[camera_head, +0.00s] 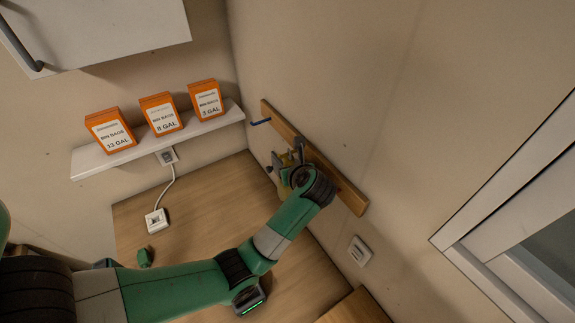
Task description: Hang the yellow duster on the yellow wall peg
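My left gripper (287,157) is at the wooden peg rail (336,183) on the wall, partly hidden behind its own wrist. A small patch of yellow (283,159) shows at its fingers. I cannot tell whether this is the yellow duster, the yellow peg or both. Whether the fingers are open or shut is not clear. A blue peg (262,121) sticks out from the upper left end of the rail, and nothing hangs on it. My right gripper is not in view.
A white shelf (90,157) on the left wall holds orange bin-bag boxes (110,130). A white socket box (156,221) with a cord lies on the wooden surface (195,210) below. A wall switch (360,250) and a window frame (490,222) are at right.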

